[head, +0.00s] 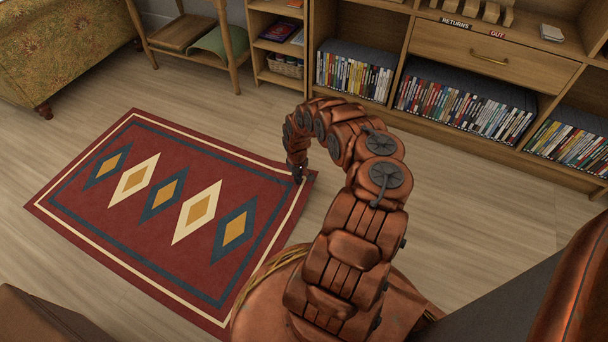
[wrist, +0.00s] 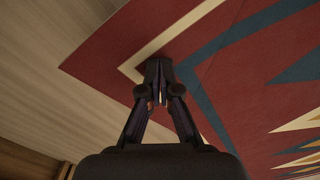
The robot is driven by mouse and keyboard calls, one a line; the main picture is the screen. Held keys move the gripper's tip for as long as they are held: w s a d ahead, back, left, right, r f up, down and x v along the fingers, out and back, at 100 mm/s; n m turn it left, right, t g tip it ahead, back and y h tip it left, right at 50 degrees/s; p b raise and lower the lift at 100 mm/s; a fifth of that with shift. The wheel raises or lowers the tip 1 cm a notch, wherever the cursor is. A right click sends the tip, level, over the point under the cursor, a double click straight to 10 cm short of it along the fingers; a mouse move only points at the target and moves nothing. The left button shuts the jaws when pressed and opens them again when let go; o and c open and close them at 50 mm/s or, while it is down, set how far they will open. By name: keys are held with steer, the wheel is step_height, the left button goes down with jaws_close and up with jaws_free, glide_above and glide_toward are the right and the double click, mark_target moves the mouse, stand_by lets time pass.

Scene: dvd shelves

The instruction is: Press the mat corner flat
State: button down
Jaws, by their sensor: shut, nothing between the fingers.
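The red mat (head: 215,165) lies on the wood floor, with blue, cream and gold diamonds and a cream border line. Its corner (head: 311,174) nearest the shelves is beside my gripper (head: 298,176). In the wrist view the same corner (wrist: 85,68) points left, and I see no clear fold or curl in it. My gripper (wrist: 158,72) is shut and empty, pointing down at the mat just inside the corner, near the bend of the cream line. Whether the fingertips touch the mat I cannot tell. My arm hides part of the mat's right side.
Wooden shelves (head: 400,42) with rows of DVDs (head: 355,76) stand behind and to the right. A wooden bench (head: 185,36) and a patterned sofa (head: 65,50) are at the back left. Bare floor (head: 470,190) lies right of the mat.

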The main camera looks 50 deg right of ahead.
steer(key=shift+f+b, duration=0.85)
steer(key=shift+f, duration=0.6)
stand_by(0.3)
steer(key=shift+r, duration=0.1)
stand_by(1.3)
steer(key=shift+r+p, duration=4.4)
steer(key=shift+r, duration=0.05)
